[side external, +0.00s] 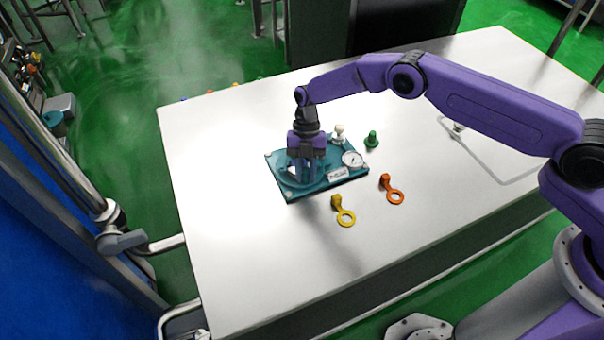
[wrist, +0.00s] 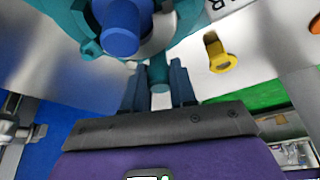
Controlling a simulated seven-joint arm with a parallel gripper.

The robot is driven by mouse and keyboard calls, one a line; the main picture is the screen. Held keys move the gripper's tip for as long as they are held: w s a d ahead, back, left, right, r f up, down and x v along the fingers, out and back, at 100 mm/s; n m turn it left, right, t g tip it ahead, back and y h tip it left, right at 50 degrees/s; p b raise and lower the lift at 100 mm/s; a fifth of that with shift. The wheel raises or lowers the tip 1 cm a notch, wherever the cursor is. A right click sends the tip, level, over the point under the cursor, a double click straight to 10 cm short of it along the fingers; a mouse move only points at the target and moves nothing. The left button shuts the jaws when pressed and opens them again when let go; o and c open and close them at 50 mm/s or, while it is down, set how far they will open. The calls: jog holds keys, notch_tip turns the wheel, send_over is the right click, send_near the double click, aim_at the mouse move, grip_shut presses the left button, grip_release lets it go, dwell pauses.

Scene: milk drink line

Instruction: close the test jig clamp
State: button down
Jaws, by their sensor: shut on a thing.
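The test jig (side external: 318,182) is a teal plate with a white label and a round dial gauge (side external: 352,159), lying flat on the white table. My gripper (side external: 303,165) points down over the jig's left part and hides much of what stands there. In the wrist view, my gripper (wrist: 159,88) has its two dark fingers shut on a teal bar (wrist: 158,76), which looks like the clamp's handle. A blue cylinder (wrist: 122,28) stands beyond it, by a teal curved part of the jig. I cannot tell how far the clamp is closed.
A yellow ring tag (side external: 345,216) and an orange ring tag (side external: 394,194) lie in front of the jig. A green knob-shaped piece (side external: 372,140) stands to its right, and a white knob (side external: 338,133) at its back edge. The table's left and front parts are clear.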

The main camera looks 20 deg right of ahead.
jog(key=shift+w+d+n+h, duration=0.3)
jog(key=shift+w+d+n, duration=0.05)
jog(key=shift+n, duration=0.55)
jog(key=c, duration=0.9)
grip_release()
jog(key=v, duration=1.2)
jog(key=shift+w, duration=0.2)
